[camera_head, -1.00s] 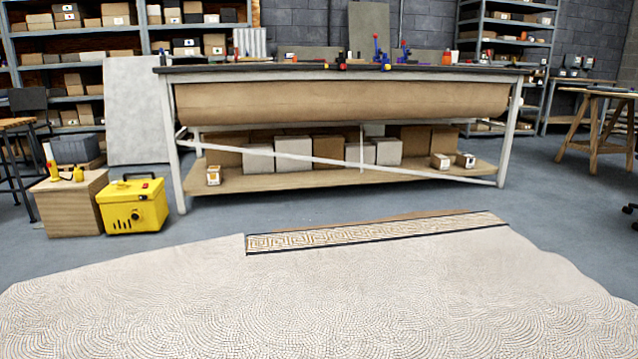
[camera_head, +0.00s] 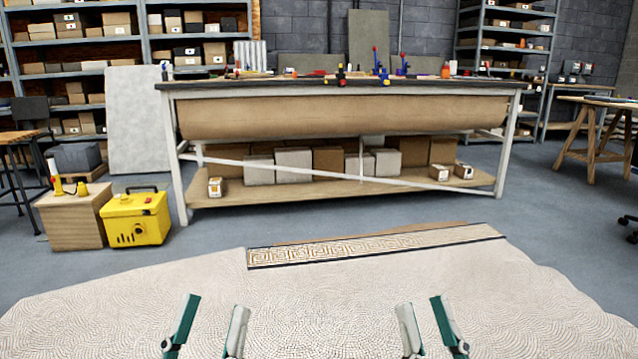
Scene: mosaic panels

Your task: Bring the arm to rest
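My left gripper (camera_head: 208,328) shows at the bottom of the head view, left of centre. Its two green and grey fingers stand apart with nothing between them. My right gripper (camera_head: 428,328) shows at the bottom, right of centre, also with its fingers apart and empty. Both grippers are seen over the pale mosaic surface (camera_head: 310,290). Whether they touch it cannot be told. The arms behind the fingers are out of the picture.
A patterned border strip (camera_head: 370,247) lies along the mosaic's far edge. A long workbench (camera_head: 340,86) with tools stands beyond. A yellow machine (camera_head: 136,217) and a wooden box (camera_head: 72,215) stand on the left. Grey floor (camera_head: 560,225) is clear on the right.

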